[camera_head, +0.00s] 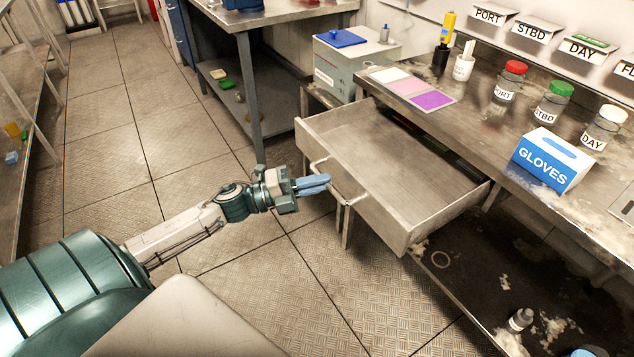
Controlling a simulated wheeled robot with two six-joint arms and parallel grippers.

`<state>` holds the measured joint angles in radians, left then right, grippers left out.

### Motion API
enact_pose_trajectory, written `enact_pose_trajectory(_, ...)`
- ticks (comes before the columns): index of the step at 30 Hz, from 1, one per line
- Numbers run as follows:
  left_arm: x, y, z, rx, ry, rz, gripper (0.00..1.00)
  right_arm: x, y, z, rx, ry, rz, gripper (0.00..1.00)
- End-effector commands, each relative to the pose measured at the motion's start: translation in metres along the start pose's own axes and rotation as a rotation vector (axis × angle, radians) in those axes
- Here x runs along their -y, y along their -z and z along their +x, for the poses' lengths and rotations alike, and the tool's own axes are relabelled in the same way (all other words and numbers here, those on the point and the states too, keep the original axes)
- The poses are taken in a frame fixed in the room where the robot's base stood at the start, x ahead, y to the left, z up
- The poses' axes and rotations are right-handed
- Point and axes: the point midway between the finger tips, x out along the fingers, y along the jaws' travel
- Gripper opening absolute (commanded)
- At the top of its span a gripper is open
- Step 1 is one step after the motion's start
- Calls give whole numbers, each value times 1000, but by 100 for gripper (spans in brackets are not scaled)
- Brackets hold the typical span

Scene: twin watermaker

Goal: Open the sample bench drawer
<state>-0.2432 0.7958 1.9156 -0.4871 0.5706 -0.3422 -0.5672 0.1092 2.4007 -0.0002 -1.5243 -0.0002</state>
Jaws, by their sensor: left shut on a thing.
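The sample bench drawer (400,170) is a pale metal drawer standing well out from under the bench top, with a bare, empty-looking floor. Its bar handle (345,196) is on the front panel, facing left towards my arm. My left gripper (326,184) reaches in from the left, with its blue fingers at the handle. The fingers are shut on the handle near its upper end; the exact contact is small in the picture. My right gripper is not in this view.
The bench top (480,130) carries labelled jars (510,82), a glove box (552,160) and coloured pads (412,88). A grey box (350,65) stands behind the drawer. A lower shelf (500,270) lies under the bench. The tiled floor (225,290) around my left arm is clear.

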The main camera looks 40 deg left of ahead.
Motion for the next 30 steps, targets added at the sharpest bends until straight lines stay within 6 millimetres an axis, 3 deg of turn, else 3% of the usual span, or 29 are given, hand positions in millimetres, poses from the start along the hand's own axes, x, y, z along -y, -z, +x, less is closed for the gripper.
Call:
enact_pose_trajectory(7,0,0,0,0,0,0,0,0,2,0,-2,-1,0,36)
enact_pose_trajectory(8,0,0,0,0,0,0,14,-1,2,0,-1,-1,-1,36)
enact_pose_trajectory(11,0,0,0,0,0,0,32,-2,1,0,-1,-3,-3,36)
enact_pose_trajectory(22,0,0,-3,-1,-2,0,32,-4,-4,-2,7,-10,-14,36)
enact_pose_trajectory(30,0,0,-30,0,-7,-3,32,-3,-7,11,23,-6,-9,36)
